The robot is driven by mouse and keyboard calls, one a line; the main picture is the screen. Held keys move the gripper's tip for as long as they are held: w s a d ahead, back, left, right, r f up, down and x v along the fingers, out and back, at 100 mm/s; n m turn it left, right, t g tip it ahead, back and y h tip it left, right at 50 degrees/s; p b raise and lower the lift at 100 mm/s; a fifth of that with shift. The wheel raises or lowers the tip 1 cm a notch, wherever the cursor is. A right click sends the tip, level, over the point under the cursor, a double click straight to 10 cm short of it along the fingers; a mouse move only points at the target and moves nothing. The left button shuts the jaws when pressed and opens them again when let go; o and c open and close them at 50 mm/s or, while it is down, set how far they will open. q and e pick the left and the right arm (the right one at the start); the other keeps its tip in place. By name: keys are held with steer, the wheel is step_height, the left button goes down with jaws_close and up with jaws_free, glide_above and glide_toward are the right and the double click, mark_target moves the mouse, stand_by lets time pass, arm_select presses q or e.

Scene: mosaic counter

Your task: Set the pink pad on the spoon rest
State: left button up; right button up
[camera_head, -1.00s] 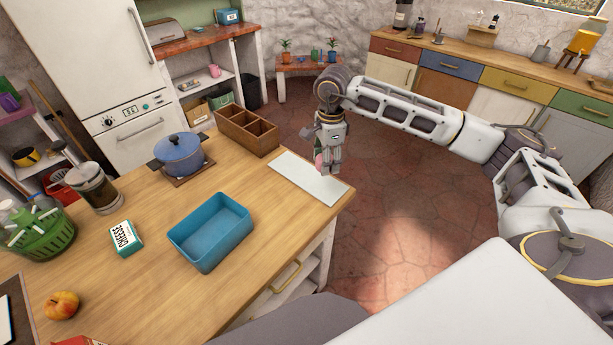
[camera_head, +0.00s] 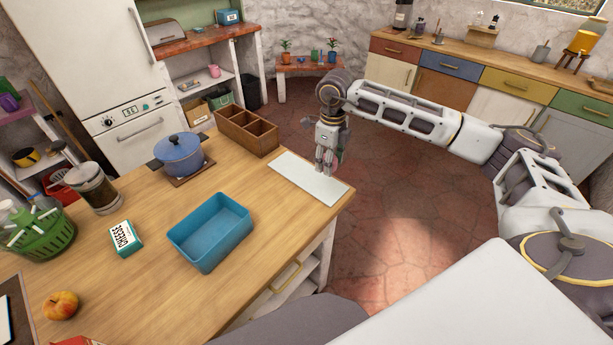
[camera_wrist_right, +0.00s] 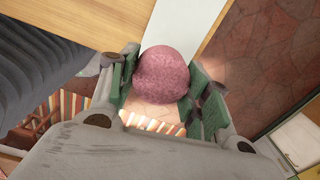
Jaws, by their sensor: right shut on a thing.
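My right gripper (camera_head: 325,168) is shut on the pink pad (camera_wrist_right: 163,75), a rounded, speckled pink thing between its green-lined fingers in the right wrist view. In the head view the fingers hide the pad, and they point down over the right part of a flat white slab (camera_head: 296,177). This slab lies on the counter by its right edge, and is the only thing there that could be the spoon rest. It also shows in the right wrist view (camera_wrist_right: 185,22), beyond the pad. I cannot tell whether pad and slab touch. My left gripper is not in view.
The counter is bare between tray and slab. Right of the slab is open floor.

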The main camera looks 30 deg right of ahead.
steer(key=m, duration=0.6)
steer(key=shift+w+d+f+m, duration=0.3)
steer(key=shift+w+f, duration=0.05)
steer(key=m, duration=0.6)
steer(key=shift+w+d+f+m, duration=0.15)
steer(key=shift+w+f+m, duration=0.05)
steer(key=shift+w+m, duration=0.1)
steer(key=m, duration=0.6)
steer(key=shift+w+f, duration=0.1)
steer(key=shift+w, duration=0.15)
steer(key=m, duration=0.7)
steer(key=shift+w+f, duration=0.1)
steer(key=shift+w, duration=0.1)
steer(key=shift+m, duration=0.3)
steer(key=shift+f+p, duration=0.4)
steer(key=shift+f, duration=2.1)
steer(key=shift+f, duration=0.1)
